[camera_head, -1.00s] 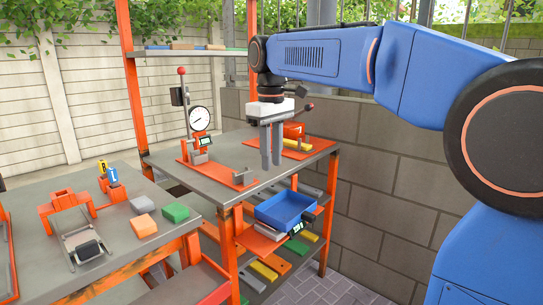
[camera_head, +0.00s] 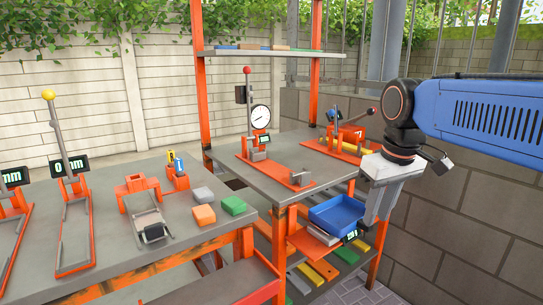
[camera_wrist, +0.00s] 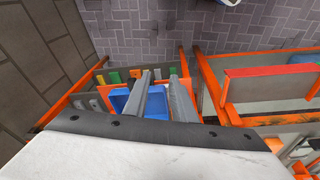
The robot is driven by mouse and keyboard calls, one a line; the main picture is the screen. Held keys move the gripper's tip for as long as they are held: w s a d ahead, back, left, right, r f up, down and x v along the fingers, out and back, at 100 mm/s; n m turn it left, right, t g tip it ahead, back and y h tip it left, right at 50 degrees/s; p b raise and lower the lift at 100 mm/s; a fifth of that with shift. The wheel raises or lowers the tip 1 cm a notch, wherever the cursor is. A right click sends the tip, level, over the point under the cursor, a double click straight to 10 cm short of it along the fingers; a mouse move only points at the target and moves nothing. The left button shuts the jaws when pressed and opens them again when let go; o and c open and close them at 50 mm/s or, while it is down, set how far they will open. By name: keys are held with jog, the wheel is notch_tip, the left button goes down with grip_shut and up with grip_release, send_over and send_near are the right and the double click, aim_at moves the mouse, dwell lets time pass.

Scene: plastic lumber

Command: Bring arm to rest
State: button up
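My blue arm (camera_head: 490,108) reaches in from the right edge in the head view. My gripper (camera_head: 374,222) hangs from it, fingers down, at the right end of the steel workbench, in front of the blue bin's right side in the picture. In the wrist view my gripper (camera_wrist: 160,74) has two grey fingers with a gap between them and nothing held. The blue bin (camera_head: 337,214) sits on a lower orange shelf; its blue also shows behind the fingers in the wrist view (camera_wrist: 120,104).
A dial gauge stand (camera_head: 260,118) and an orange fixture (camera_head: 345,140) stand on the workbench (camera_head: 270,185). The left table holds an orange block (camera_head: 203,215), a green block (camera_head: 233,205) and several fixtures. A block wall (camera_head: 460,220) stands at right.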

jog(key=s+d+f+m+t, duration=0.1)
jog(key=s+d+f+m, duration=0.1)
jog(key=s+f, duration=0.5)
jog(key=s+d+f+m+t, duration=0.1)
jog(key=s+d+f, duration=0.2)
jog(key=s+f, duration=0.4)
jog(key=shift+s+f+m+t, duration=0.2)
jog(key=shift+f+m+t, duration=0.15)
jog(key=shift+f, duration=0.4)
